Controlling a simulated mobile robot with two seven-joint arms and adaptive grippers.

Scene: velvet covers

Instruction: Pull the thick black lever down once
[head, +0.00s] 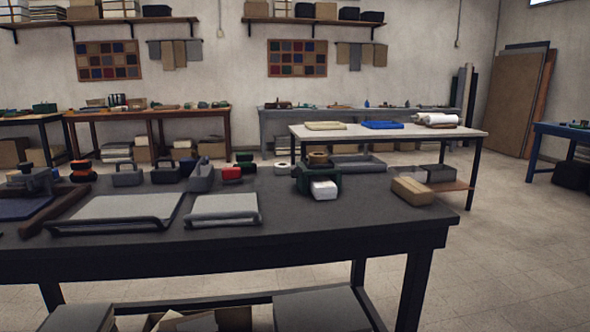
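I cannot make out the thick black lever with certainty. A thick dark bar (56,211) slants across the left end of the near dark table (330,220); its colour looks dark brown to black, and it lies beside a dark blue pad (20,208). A grey and dark device (30,180) stands just behind that pad, partly cut off by the left edge. Neither of my grippers shows in the head view.
Two grey boards in dark frames, a larger one (125,208) and a smaller one (223,207), lie on the near table. Open floor (510,240) lies to the right.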

